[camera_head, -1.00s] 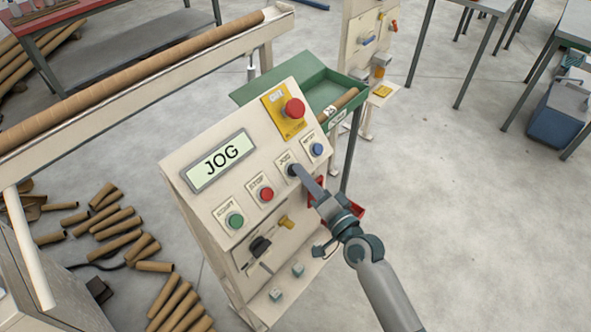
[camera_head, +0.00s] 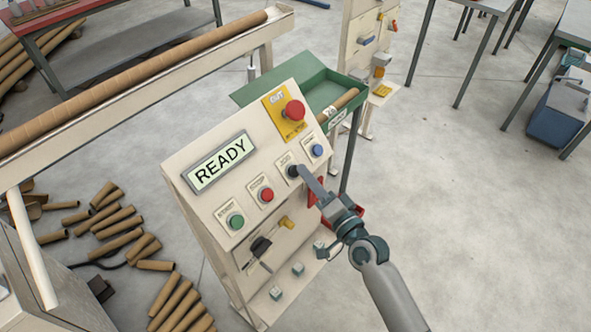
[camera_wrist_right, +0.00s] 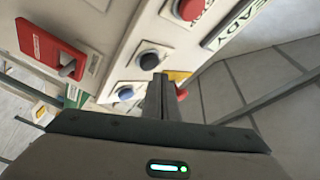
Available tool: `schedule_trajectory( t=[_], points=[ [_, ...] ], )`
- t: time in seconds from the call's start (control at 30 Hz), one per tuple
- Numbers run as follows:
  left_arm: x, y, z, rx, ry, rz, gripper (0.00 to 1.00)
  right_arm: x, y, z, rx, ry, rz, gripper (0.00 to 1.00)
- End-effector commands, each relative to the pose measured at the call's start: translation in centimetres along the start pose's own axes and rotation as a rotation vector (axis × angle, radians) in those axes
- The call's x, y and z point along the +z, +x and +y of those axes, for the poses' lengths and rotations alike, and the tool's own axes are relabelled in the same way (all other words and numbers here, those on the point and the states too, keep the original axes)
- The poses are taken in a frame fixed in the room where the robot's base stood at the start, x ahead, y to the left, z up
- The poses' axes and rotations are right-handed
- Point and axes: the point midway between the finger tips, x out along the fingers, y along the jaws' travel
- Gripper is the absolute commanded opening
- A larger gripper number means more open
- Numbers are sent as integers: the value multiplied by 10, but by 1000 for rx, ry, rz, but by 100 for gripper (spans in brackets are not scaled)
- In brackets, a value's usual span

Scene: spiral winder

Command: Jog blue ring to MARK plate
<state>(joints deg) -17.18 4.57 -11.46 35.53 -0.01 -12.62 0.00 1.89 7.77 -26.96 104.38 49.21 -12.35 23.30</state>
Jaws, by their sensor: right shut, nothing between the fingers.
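The control panel (camera_head: 262,160) has a display (camera_head: 220,162) that reads READY. My right gripper (camera_head: 304,172) is shut and empty, its fingertips at the dark jog button (camera_head: 293,171). In the right wrist view the shut fingers (camera_wrist_right: 160,82) end just below the dark button (camera_wrist_right: 149,60); I cannot tell whether they touch it. A blue button (camera_head: 317,150) sits up and to the right of it, and also shows in the wrist view (camera_wrist_right: 125,93). I cannot make out a blue ring or a MARK plate. My left gripper is out of view.
A red stop button (camera_head: 266,194), a green button (camera_head: 235,220) and a large red emergency button (camera_head: 295,110) are nearby. A long brown tube (camera_head: 140,72) lies along the machine. A green tray (camera_head: 310,90) stands behind the panel. Open floor lies right.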

Motion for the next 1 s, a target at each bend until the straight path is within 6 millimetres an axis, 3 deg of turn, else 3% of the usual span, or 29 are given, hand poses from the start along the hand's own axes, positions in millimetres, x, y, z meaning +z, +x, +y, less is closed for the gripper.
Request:
schedule_trajectory(
  t=[1.0],
  points=[
    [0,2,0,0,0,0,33,4,6,4,0,-1,0,0]
  ],
)
